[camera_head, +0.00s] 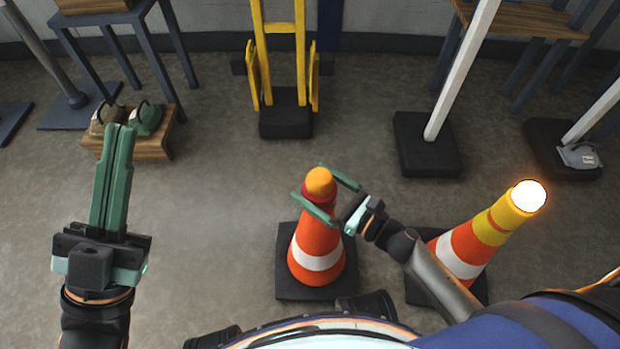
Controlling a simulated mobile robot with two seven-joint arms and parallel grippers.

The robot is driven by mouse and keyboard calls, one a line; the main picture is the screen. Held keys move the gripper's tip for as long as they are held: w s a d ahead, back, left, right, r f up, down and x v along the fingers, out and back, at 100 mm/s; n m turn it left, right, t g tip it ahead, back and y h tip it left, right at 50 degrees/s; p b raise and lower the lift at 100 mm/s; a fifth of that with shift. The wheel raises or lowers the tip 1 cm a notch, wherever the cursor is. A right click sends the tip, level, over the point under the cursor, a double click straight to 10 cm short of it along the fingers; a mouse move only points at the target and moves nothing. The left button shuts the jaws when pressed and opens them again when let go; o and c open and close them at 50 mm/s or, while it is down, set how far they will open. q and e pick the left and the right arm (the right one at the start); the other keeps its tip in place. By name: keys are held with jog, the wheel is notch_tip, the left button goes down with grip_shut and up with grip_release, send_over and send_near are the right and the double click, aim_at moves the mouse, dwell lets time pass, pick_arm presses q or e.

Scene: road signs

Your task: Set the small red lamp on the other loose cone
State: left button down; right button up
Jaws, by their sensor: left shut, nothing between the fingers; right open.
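An orange cone with a white band (318,262) stands upright on a black base in the middle front. The small red lamp (319,184), with an orange dome and a red lower part, sits upright at the top of this cone. My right gripper (308,180) is open, with one green finger on each side of the lamp; I cannot tell if they touch it. Another cone (465,252), orange, white and yellow, stands at the right with a glowing white lamp (529,196) on top. My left gripper (120,128) is shut and empty at the left.
A low wooden stool (153,149) with two lamp-like items, one green (146,119), stands at the left. A yellow frame on a black block (286,121) and a post on a black base (428,160) stand behind. Floor between my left gripper and the cone is clear.

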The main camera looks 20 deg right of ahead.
jog(key=p+v, duration=0.1)
jog(key=v, duration=0.9)
jog(key=shift+s+d, duration=0.2)
jog(key=shift+s, duration=0.1)
jog(key=shift+r, duration=0.1)
